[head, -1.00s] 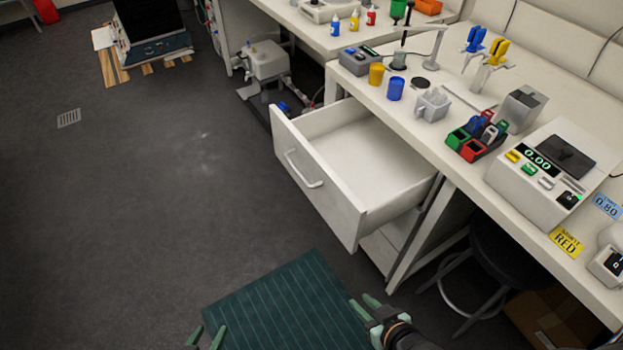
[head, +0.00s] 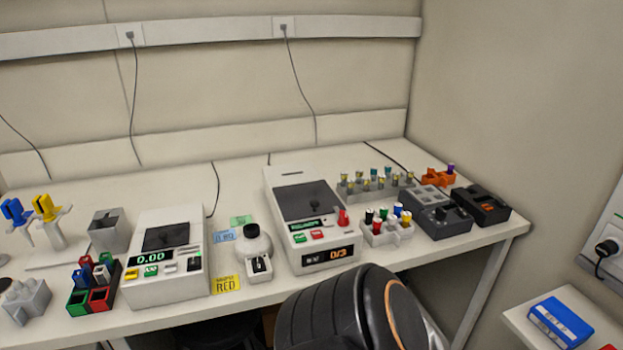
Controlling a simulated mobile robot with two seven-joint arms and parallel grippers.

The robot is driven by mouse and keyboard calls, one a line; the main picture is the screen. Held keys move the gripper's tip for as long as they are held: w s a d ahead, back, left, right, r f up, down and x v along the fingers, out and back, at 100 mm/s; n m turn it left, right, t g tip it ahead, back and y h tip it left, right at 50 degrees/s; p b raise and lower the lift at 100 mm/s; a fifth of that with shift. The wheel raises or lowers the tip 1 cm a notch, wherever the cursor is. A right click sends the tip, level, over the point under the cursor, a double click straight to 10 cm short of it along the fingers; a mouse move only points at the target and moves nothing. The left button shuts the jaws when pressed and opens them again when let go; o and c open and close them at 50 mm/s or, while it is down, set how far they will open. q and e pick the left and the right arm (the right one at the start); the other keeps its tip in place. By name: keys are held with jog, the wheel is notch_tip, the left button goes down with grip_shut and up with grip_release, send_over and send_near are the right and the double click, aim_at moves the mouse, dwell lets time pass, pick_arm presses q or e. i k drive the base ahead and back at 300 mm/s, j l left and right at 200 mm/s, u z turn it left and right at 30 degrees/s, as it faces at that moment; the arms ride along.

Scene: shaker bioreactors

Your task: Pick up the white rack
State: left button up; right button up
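A small white rack (head: 378,238) stands on the bench right of the middle, just right of a device with a red-orange display. It holds several small tubes with black, red, green, blue, white and yellow caps. Neither of my grippers is in the head view now. A large black rounded link, which looks like part of my own arm, rises at the bottom centre, in front of the bench and below the rack. It does not cover the rack.
The display device (head: 330,255) stands left of the rack. A longer grey rack (head: 352,194) with several tubes is behind it. Dark grey devices (head: 440,220) and an orange rack (head: 436,179) are to its right. A scale (head: 165,280) stands further left. A blue box (head: 560,322) lies on the right-hand table.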

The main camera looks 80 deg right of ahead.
aim_at(384, 239)
jog(key=j+z, duration=0.1)
jog(key=z, duration=2.95)
jog(key=u, duration=0.85)
jog(key=l+u, duration=0.35)
jog(key=i+l+u, duration=0.1)
jog(key=l+u, duration=0.2)
jog(key=i+l, duration=0.1)
jog(key=l, duration=0.75)
